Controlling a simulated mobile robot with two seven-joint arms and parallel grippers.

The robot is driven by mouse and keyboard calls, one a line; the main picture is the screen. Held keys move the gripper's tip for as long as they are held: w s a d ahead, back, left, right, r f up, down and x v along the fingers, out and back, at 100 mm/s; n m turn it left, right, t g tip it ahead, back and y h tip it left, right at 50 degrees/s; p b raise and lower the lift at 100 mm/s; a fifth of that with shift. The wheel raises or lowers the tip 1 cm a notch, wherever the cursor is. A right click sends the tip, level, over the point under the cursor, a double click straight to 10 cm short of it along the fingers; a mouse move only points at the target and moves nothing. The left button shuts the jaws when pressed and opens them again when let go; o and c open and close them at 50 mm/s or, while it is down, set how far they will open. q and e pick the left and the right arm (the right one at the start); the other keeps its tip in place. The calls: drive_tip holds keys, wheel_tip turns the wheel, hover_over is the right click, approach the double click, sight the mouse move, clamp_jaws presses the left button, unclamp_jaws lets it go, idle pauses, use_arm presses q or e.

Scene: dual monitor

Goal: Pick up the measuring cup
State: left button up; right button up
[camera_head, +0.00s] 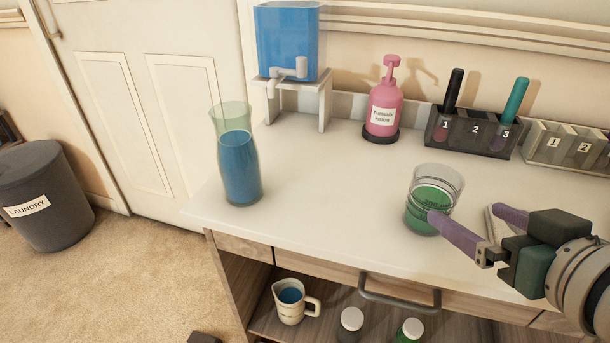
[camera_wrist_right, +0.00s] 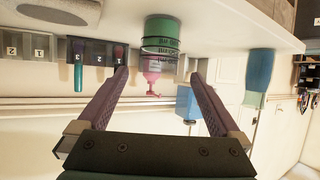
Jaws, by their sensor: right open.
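A clear measuring cup (camera_head: 433,200) with dark markings and green liquid stands upright on the white desktop (camera_head: 330,190), near its front edge. In the right wrist view, which is upside down, the cup (camera_wrist_right: 162,38) appears just beyond and between the fingertips. My right gripper (camera_head: 466,214) is open and empty, its purple fingers pointing at the cup. In the head view one fingertip overlaps the cup's lower right; whether it touches is unclear. A jug with a handle and blue liquid (camera_head: 291,303) stands on the shelf below. My left gripper is out of view.
A tall glass of blue liquid (camera_head: 240,165) stands left on the desk. Behind are a blue dispenser (camera_head: 287,40), a pink pump bottle (camera_head: 384,105) and numbered marker holders (camera_head: 474,132). The desktop between glass and cup is clear.

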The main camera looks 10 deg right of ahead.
sight(452, 197)
drive_tip(key=shift+a+b+x, duration=0.2)
drive_tip(key=shift+b+x, duration=0.1)
drive_tip(key=shift+x, duration=0.7)
drive_tip(key=w, duration=0.1)
drive_tip(key=w+d, duration=0.1)
drive_tip(key=w, duration=0.1)
drive_tip(key=shift+d+f+b, duration=0.2)
drive_tip(key=shift+f+b, duration=0.2)
drive_tip(key=x, duration=0.1)
drive_tip(key=b+x, duration=0.1)
drive_tip(key=x, duration=0.1)
drive_tip(key=b+x, duration=0.1)
drive_tip(key=shift+w+a+f, duration=0.1)
drive_tip(key=shift+w+a, duration=0.1)
drive_tip(key=shift+w, duration=0.45)
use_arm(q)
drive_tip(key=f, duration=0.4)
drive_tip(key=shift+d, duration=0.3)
use_arm(e)
drive_tip(key=c, duration=1.4)
